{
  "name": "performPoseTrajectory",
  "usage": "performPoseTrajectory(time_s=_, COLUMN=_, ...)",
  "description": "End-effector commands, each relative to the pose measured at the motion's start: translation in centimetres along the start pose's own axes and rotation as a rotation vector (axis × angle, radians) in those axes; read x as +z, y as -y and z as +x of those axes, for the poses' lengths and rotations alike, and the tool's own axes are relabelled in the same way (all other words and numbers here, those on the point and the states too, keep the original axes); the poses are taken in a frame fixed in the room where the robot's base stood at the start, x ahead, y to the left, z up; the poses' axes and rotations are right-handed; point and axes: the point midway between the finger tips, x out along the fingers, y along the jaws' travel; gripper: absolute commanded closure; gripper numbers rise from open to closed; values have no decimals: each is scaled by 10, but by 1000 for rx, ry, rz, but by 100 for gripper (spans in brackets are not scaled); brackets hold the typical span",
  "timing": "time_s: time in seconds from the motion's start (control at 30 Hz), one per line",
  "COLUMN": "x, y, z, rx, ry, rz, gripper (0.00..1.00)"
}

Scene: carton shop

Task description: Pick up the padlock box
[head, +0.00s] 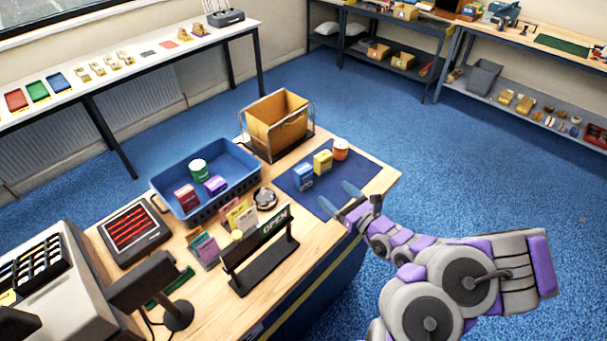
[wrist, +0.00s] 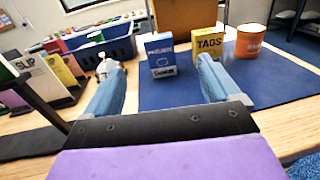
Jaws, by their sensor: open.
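The padlock box (head: 303,177) is a small blue and white carton standing upright on a dark blue mat (head: 357,176). In the wrist view the padlock box (wrist: 161,56) stands ahead, lined up between my two fingers, with its printed face toward me; the print is blurred. My gripper (head: 339,196) is open and empty, low over the near edge of the mat. Its blue fingers also show in the wrist view (wrist: 158,65). The box appears beyond the fingertips and not touched by them.
A yellow TAGS box (wrist: 205,52) stands right of the padlock box, and an orange tub (wrist: 250,42) farther right. A wire-framed cardboard carton (head: 276,122) is behind. A blue basket (head: 221,203) with several items and an OPEN sign (head: 262,250) stand left.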

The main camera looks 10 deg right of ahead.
Motion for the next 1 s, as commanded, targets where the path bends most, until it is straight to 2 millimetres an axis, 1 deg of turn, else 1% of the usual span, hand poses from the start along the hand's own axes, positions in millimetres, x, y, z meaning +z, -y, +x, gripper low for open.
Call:
performPoseTrajectory(time_s=0.2, x=0, y=-7, z=31, rx=7, ry=-1, rz=-9, gripper=11)
performPoseTrajectory(time_s=0.67, x=-1, y=0, z=91, rx=7, ry=2, rz=-5, gripper=11)
performPoseTrajectory(time_s=0.8, x=-1, y=-2, z=109, rx=7, ry=0, rz=-4, gripper=11)
performPoseTrajectory(time_s=1.0, x=0, y=-4, z=121, rx=5, ry=0, rz=-5, gripper=11)
